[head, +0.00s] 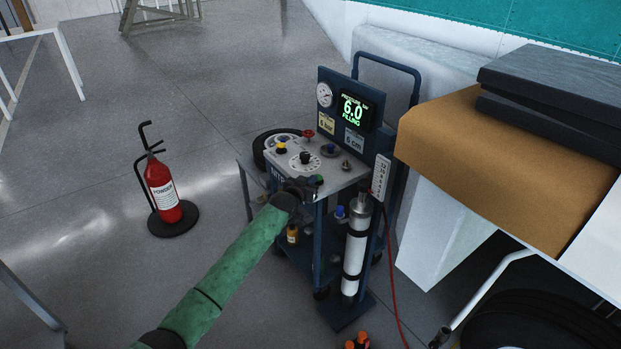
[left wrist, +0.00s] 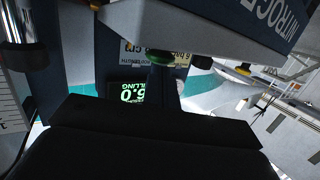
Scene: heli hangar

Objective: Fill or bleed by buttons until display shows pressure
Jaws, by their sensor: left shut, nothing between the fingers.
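A blue service cart (head: 340,75) carries a display (head: 352,110) that reads pressure 6.0 and FILLING in green. The display also shows upside down in the left wrist view (left wrist: 128,93). A green button (head: 319,180) sits at the front edge of the cart's light top panel (head: 345,178); it also shows in the left wrist view (left wrist: 168,57). My left gripper (head: 303,188) is shut and empty at that front edge, right by the green button. I cannot tell whether it touches the button. My right gripper is not in view.
The panel also bears a red knob (head: 309,134), a yellow-topped knob (head: 281,148) and a round gauge (head: 324,95) above. A white cylinder (head: 355,252) stands at the cart's front right. A red fire extinguisher (head: 163,190) stands left on open floor. A brown-covered table (head: 480,160) is at right.

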